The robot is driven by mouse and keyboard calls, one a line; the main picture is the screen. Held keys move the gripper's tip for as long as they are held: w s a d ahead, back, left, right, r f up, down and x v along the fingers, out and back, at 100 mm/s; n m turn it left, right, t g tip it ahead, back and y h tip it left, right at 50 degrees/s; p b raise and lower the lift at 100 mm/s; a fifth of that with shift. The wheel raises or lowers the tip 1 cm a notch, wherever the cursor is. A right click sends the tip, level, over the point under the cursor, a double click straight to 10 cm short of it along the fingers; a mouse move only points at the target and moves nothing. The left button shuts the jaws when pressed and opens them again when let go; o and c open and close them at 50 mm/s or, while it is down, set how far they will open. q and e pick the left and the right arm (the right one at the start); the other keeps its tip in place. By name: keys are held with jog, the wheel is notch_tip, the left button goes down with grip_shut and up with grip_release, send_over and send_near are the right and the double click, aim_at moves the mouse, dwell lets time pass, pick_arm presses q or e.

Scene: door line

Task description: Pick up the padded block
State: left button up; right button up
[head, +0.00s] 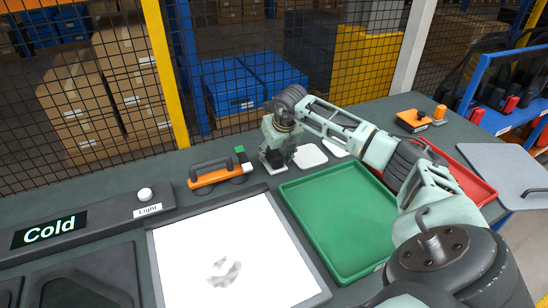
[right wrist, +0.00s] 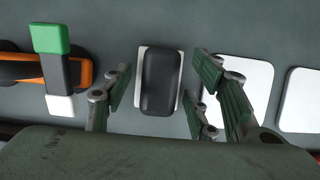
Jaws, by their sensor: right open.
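A dark, rounded block, which looks like the padded block (right wrist: 161,82), lies on a white square in the right wrist view. My right gripper (right wrist: 158,92) is open, with its green-padded fingers on either side of the block and gaps visible on both sides. In the head view my right gripper (head: 276,158) points down at the back of the bench, behind the green tray. There the gripper mostly hides the block. I cannot tell how far the fingertips are above the bench. My left gripper is not in view.
A green, black and white piece (right wrist: 54,65) lies by an orange tool with a black handle (head: 215,175), left of the gripper. Bare white squares (head: 310,155) lie to the right. A green tray (head: 335,215), lit white panel (head: 190,245) and red tray (head: 468,180) occupy the bench.

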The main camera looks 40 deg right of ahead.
aim_at(279, 151)
jog(key=shift+f, duration=0.25)
jog(key=c, duration=1.3)
jog(key=shift+r, duration=0.2)
jog(key=shift+w+r, duration=0.1)
jog(key=shift+r, duration=0.25)
jog(key=r, duration=0.1)
jog(key=r+b, duration=0.1)
jog(key=s+d+r, duration=0.1)
jog(key=shift+r+b, duration=0.3)
jog(key=shift+s+d+r+b, duration=0.4)
jog(key=shift+s+d+r, duration=0.7)
jog(key=shift+s, duration=0.25)
jog(key=shift+s+d+r+b, duration=0.45)
jog(key=shift+s+d+r, duration=0.6)
jog(key=shift+s, duration=0.35)
jog(key=shift+s+d+r+b, duration=0.4)
jog(key=shift+s+d+r, duration=0.7)
jog(key=shift+s, duration=0.25)
